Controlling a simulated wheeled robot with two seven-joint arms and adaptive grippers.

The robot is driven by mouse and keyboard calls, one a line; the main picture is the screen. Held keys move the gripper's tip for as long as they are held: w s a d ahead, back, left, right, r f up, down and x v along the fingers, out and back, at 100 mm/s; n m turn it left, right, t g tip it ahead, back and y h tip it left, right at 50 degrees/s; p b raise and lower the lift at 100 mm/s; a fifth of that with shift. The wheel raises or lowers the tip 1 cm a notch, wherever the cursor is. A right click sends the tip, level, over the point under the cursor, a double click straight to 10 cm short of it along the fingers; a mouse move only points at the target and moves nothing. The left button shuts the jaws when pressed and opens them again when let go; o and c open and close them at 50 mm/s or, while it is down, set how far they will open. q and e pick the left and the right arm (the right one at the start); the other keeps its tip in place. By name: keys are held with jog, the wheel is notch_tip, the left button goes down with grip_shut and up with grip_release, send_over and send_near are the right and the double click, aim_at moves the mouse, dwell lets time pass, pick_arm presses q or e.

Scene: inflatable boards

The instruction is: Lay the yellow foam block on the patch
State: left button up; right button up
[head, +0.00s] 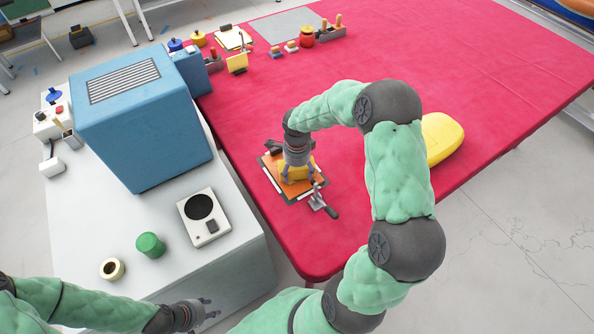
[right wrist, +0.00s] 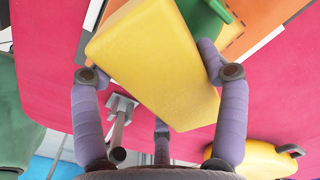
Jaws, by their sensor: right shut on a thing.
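The yellow foam block (right wrist: 150,60) fills the middle of the right wrist view, between the purple-grey fingers of my right gripper (right wrist: 160,85). In the head view my right gripper (head: 298,176) points down over the orange patch (head: 305,189), which lies on a dark board on the red table. Gripper and block (head: 287,172) hide much of the patch. The patch also shows at the top right of the right wrist view (right wrist: 268,22). I cannot tell whether the block touches it. My left gripper (head: 208,307) is open and empty beside the white cabinet, low in the head view.
A clamp (head: 320,203) stands at the board's near edge. A yellow rounded bag (head: 442,138) lies to the right behind my arm. A blue box (head: 145,115), a scale (head: 204,217) and a green cylinder (head: 150,245) stand on the white cabinet (head: 100,215). The table's right side is clear.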

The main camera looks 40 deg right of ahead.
jog(key=shift+f, duration=0.15)
jog(key=o, duration=0.9)
jog(key=shift+c, duration=0.2)
jog(key=shift+r, duration=0.45)
notch_tip(320, 180, up, 11)
jog(key=shift+r+p, duration=0.2)
jog(key=shift+p, duration=1.05)
jog(key=shift+r, duration=0.1)
